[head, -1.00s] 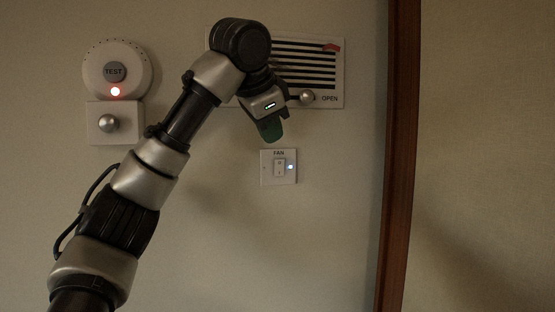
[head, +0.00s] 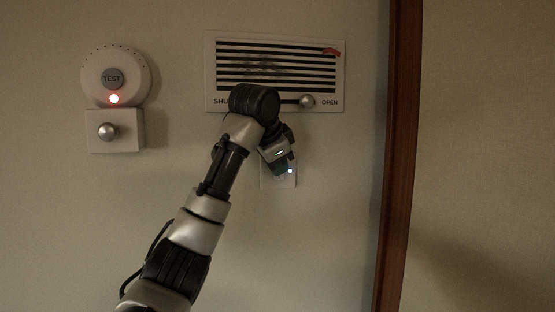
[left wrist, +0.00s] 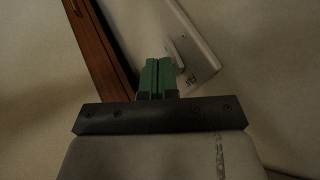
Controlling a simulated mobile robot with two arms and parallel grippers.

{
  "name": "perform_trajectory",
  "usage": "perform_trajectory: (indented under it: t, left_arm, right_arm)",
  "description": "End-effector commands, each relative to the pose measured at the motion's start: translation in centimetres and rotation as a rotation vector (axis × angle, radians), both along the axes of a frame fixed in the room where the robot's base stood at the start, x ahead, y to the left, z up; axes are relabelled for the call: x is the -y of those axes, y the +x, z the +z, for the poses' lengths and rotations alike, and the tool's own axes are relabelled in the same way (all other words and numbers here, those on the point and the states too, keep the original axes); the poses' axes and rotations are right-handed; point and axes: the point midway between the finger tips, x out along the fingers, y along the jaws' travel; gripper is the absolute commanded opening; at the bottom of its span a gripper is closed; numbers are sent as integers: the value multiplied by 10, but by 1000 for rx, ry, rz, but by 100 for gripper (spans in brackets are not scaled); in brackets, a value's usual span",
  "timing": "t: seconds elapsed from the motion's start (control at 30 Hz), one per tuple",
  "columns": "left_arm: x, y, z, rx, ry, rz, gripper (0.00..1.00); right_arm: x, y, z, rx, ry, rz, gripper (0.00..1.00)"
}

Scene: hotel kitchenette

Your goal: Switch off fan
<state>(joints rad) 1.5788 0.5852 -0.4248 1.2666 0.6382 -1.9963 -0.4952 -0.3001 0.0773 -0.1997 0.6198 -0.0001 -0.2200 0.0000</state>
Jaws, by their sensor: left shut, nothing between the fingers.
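The white fan switch plate (head: 291,182) is on the wall below the vent, largely covered by my left gripper in the head view. Its small light glows bluish white at the plate's right. In the left wrist view the plate (left wrist: 200,45) shows with its FAN label and part of its rocker (left wrist: 175,50). My left gripper (head: 281,169) is shut and empty, its green fingertips (left wrist: 158,76) together, just in front of the switch. I cannot tell whether the tips touch the rocker. My right gripper is not in view.
A vent (head: 225,70) with a slider knob (head: 307,101) at OPEN is above the switch. A round alarm (head: 136,75) with a TEST button and red light is at the left, above a knob plate (head: 130,130). A wooden post (head: 396,160) stands to the right.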

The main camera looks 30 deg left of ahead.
Motion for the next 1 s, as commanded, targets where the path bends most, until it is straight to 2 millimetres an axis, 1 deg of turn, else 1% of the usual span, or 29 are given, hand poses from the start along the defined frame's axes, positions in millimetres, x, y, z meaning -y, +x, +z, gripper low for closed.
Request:
perform_trajectory:
  t: [0.43, 0.57, 0.83, 1.0]
  left_arm:
    - [-2, 3, 0, -2, 0, -1, 0]
    - [-3, 12, 1, -2, -4, 0, 0]
    - [-3, 10, 1, 0, -2, -1, 0]
    - [-3, 10, 7, 0, -2, -1, 0]
  right_arm:
    - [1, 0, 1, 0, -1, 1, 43]
    - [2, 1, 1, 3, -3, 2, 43]
    - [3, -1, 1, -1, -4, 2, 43]
    - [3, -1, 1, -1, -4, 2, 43]
